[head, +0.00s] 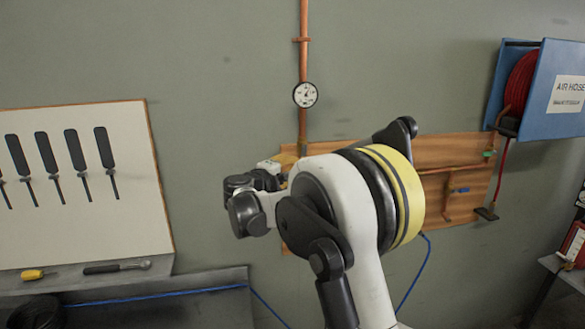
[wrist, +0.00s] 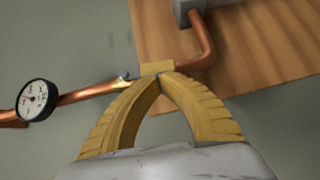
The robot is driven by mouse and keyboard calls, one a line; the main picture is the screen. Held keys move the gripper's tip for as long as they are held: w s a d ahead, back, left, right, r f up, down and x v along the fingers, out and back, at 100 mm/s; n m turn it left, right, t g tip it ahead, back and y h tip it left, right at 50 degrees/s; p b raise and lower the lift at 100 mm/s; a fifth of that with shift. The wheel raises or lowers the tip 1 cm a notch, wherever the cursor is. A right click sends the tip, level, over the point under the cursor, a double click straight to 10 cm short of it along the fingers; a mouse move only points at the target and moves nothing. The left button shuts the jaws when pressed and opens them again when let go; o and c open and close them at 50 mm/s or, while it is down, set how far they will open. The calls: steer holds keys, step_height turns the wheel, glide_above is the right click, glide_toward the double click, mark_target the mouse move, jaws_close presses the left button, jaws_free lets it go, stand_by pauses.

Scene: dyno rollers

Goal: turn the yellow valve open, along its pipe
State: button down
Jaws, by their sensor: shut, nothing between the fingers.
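My gripper (wrist: 158,77) is shut, with its two yellow ribbed fingers meeting at the tips in the wrist view. A short yellow bar, which looks like the valve's handle (wrist: 156,67), lies just beyond the fingertips. It looks roughly in line with the copper pipe (wrist: 92,93), though the fingertips overlap its lower edge and I cannot tell whether they touch it. The valve body is mostly hidden. In the head view the copper pipe (head: 303,65) runs down the wall, and my arm hides the valve area.
A round pressure gauge (head: 305,94) sits on the pipe and also shows in the wrist view (wrist: 36,100). A wooden board (head: 440,152) is behind my arm. A tool board (head: 95,215) is at left. A blue air hose cabinet (head: 540,105) is at right.

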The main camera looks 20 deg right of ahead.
stand_by(0.7)
steer(key=v, duration=1.2)
steer(key=s+d+f+m+g+y+b, duration=0.1)
steer(key=s+d+f+g+y+b, duration=0.25)
steer(key=s+f, duration=0.55)
steer(key=s+a+f+m+y+b, duration=0.1)
steer(key=s+a+f+y+b, duration=0.2)
steer(key=s+f, duration=0.4)
steer(key=s+a+f+m+y+b, duration=0.2)
steer(key=s+a+f+y+b, duration=0.2)
steer(key=s, duration=0.6)
steer(key=s+a+f+m+y+b, duration=0.2)
steer(key=s+a+f+y+b, duration=0.2)
steer(key=s+f, duration=0.5)
steer(key=shift+f+t+b, duration=0.35)
steer(key=shift+t+b, duration=0.1)
steer(key=shift+b, duration=0.3)
steer(key=shift+a, duration=0.15)
